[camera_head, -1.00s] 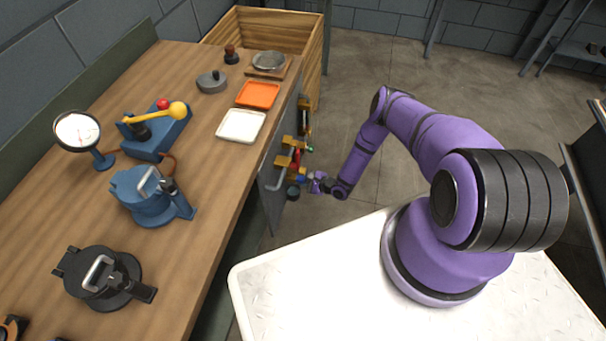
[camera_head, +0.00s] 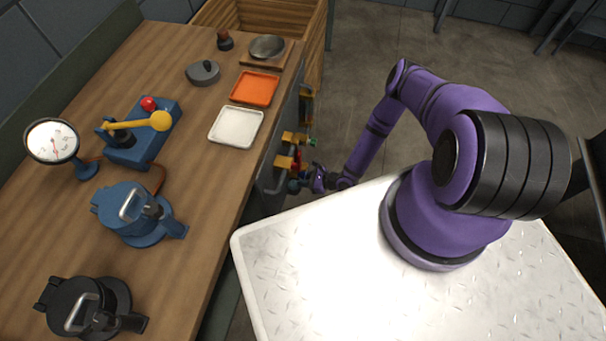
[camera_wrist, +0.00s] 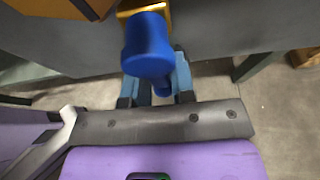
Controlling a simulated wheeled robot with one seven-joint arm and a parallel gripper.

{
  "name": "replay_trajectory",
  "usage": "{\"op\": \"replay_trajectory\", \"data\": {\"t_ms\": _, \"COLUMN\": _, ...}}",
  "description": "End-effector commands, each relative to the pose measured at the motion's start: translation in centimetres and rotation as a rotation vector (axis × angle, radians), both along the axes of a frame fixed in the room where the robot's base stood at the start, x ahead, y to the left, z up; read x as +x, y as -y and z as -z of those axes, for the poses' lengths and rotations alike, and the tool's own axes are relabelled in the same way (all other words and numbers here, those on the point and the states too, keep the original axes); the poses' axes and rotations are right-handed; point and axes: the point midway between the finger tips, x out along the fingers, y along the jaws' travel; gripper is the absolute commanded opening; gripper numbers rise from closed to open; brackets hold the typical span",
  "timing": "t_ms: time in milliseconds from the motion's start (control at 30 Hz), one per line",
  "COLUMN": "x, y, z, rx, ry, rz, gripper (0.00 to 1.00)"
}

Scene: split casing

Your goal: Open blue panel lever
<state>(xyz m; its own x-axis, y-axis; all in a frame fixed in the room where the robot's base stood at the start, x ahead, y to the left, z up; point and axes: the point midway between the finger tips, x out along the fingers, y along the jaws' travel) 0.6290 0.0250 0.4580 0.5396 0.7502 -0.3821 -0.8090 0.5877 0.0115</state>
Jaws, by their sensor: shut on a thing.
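The blue lever (camera_wrist: 148,48) has a rounded blue handle and fills the upper middle of the wrist view. A yellow-brass mount (camera_wrist: 150,14) shows behind it on the grey panel front. My gripper (camera_wrist: 158,88) is shut on the blue lever, with a blue-grey finger showing at each side of the handle. In the head view my gripper (camera_head: 306,184) is at the bench's right side, against the panel fittings. There the lever is small and partly hidden by the gripper, so its exact angle cannot be told.
Other brass fittings (camera_head: 295,137) with red and green parts sit close along the panel beside my gripper. The bench (camera_head: 205,190) carries a white tray (camera_head: 235,127), an orange tray (camera_head: 255,88), a blue lidded casing (camera_head: 133,212) and a gauge (camera_head: 52,141).

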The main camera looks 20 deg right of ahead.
Motion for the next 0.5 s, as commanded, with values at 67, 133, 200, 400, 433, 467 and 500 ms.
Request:
{"op": "replay_trajectory", "data": {"t_ms": 67, "x": -0.28, "y": 0.04, "z": 0.1, "rx": 0.001, "ry": -0.006, "rz": 0.0, "gripper": 0.0}}
{"op": "replay_trajectory", "data": {"t_ms": 133, "x": -0.31, "y": 0.03, "z": 0.11, "rx": 0.002, "ry": -0.007, "rz": -0.001, "gripper": 0.0}}
{"op": "replay_trajectory", "data": {"t_ms": 200, "x": -0.31, "y": 0.03, "z": 0.11, "rx": 0.002, "ry": -0.007, "rz": -0.001, "gripper": 0.0}}
{"op": "replay_trajectory", "data": {"t_ms": 400, "x": -0.32, "y": 0.03, "z": 0.12, "rx": 0.0, "ry": -0.007, "rz": -0.001, "gripper": 0.28}}
{"op": "replay_trajectory", "data": {"t_ms": 433, "x": -0.31, "y": 0.04, "z": 0.12, "rx": 0.0, "ry": -0.007, "rz": -0.001, "gripper": 0.35}}
{"op": "replay_trajectory", "data": {"t_ms": 467, "x": -0.31, "y": 0.03, "z": 0.12, "rx": 0.001, "ry": -0.006, "rz": -0.001, "gripper": 0.42}}
{"op": "replay_trajectory", "data": {"t_ms": 500, "x": -0.29, "y": 0.02, "z": 0.1, "rx": 0.001, "ry": -0.006, "rz": 0.0, "gripper": 0.43}}
